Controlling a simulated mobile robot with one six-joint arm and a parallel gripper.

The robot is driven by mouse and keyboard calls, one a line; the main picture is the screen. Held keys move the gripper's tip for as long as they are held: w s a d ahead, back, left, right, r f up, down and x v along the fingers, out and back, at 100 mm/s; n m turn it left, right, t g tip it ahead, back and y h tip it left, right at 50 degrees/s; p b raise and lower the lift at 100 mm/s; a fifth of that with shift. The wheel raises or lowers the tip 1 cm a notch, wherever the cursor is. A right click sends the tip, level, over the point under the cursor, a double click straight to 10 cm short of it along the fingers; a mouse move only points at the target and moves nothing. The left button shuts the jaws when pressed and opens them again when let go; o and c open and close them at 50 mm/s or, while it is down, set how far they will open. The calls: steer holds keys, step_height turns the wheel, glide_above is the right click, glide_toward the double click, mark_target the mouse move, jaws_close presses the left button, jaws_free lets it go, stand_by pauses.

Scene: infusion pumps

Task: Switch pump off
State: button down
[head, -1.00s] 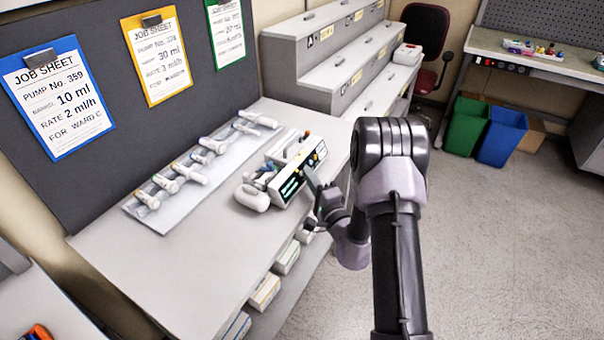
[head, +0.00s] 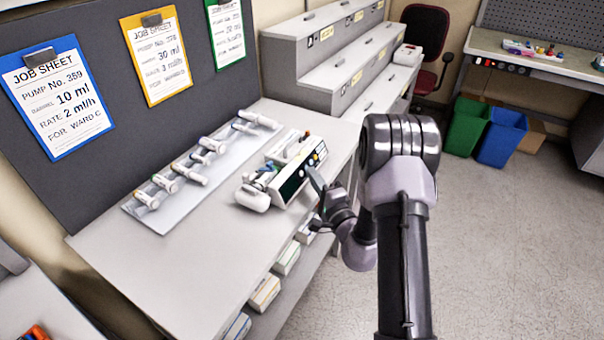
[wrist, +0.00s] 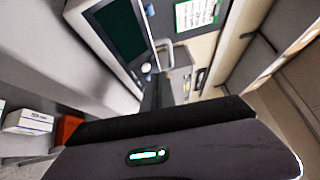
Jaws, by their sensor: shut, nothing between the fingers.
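The white pump (head: 297,172) sits on the bench near its front edge, with its front panel facing my arm. Its screen (head: 291,185) is dark, with no text showing. In the wrist view the pump's dark green screen (wrist: 121,28) is also blank, and a round pale knob (wrist: 146,68) shows beside my fingers. My gripper (head: 316,180) is shut and empty, its fingertips close to the buttons at the right end of the panel. Whether they touch it, I cannot tell. The shut fingers also show in the wrist view (wrist: 158,92).
A pale tray (head: 165,212) with several syringes lies behind the pump. Job sheets hang on the grey board, including Pump No. 359 (head: 60,97). Grey stepped drawers (head: 335,60) stand at the back. Boxes (head: 264,293) sit under the bench.

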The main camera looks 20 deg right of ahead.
steer(key=s+d+r, duration=0.2)
steer(key=s, duration=0.1)
steer(key=shift+s+d+b, duration=0.3)
steer(key=shift+d, duration=0.1)
stand_by(0.7)
